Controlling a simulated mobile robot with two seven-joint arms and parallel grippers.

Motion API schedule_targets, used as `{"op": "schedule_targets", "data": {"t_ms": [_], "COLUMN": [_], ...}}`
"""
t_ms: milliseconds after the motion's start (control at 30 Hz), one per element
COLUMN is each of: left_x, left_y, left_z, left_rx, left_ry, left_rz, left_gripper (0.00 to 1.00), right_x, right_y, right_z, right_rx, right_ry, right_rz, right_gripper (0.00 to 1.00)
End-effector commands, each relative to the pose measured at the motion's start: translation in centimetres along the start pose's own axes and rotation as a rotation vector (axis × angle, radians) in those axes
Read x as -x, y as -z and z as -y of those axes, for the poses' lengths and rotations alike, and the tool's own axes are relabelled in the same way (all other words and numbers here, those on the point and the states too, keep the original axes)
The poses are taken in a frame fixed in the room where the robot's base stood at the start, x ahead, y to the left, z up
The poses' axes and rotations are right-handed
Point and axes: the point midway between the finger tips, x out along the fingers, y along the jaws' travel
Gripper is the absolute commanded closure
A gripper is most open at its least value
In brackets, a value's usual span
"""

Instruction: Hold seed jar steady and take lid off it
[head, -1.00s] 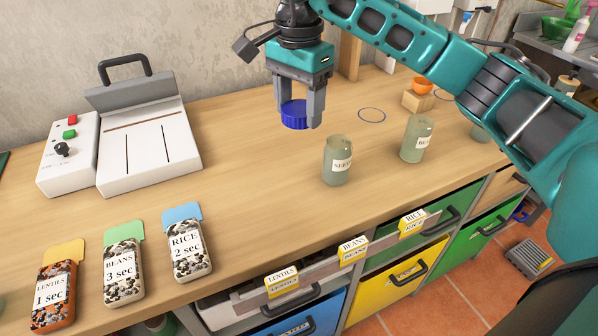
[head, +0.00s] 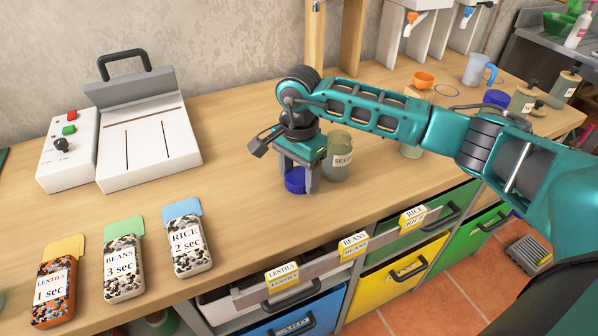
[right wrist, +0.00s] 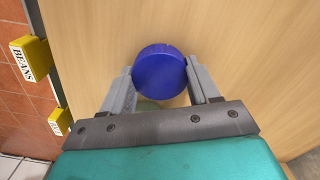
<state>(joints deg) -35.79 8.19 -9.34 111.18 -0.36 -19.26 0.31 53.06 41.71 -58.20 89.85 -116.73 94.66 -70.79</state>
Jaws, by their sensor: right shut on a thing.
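The seed jar (head: 337,160) is a grey-green glass jar with a white label, partly covered by my arm. It stands upright on the wooden bench with no lid on it. My right gripper (head: 299,184) is just left of the jar and points down. It is shut on the blue lid (head: 294,179), which is low over the bench top; I cannot tell whether it touches the wood. In the right wrist view the lid (right wrist: 160,71) sits between the two fingers. My left gripper is not in view.
A second jar (head: 411,151) stands to the right, mostly behind my arm. Another blue lid (head: 496,97) is farther right. A white sealing device (head: 149,146) stands at the left, with several labelled seed packets (head: 190,247) in front. The bench between them and the lid is clear.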

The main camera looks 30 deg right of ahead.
Motion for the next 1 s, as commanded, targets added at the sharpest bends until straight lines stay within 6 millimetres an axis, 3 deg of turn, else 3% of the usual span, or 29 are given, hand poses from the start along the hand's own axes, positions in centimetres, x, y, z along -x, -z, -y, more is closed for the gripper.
{"op": "schedule_targets", "data": {"t_ms": [333, 367, 600, 867, 1000], "left_x": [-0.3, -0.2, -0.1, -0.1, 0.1], "left_y": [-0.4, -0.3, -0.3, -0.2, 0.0], "left_z": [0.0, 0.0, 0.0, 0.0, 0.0], "left_rx": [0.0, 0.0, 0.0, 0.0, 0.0], "left_ry": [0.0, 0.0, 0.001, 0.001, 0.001], "left_rz": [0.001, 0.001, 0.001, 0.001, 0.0], "left_gripper": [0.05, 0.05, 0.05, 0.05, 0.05], "right_x": [-0.5, -0.3, -0.3, -0.1, 0.9], "right_y": [0.0, 0.0, 0.0, 0.0, 0.0], "right_z": [0.0, 0.0, 0.0, 0.0, 0.1], "right_rx": [0.0, 0.0, 0.0, 0.0, 0.0], "right_ry": [0.001, 0.001, 0.001, 0.001, 0.005], "right_rz": [0.0, 0.0, 0.0, 0.0, 0.0], "right_gripper": [0.76, 0.38, 0.15, 0.14, 0.14]}}
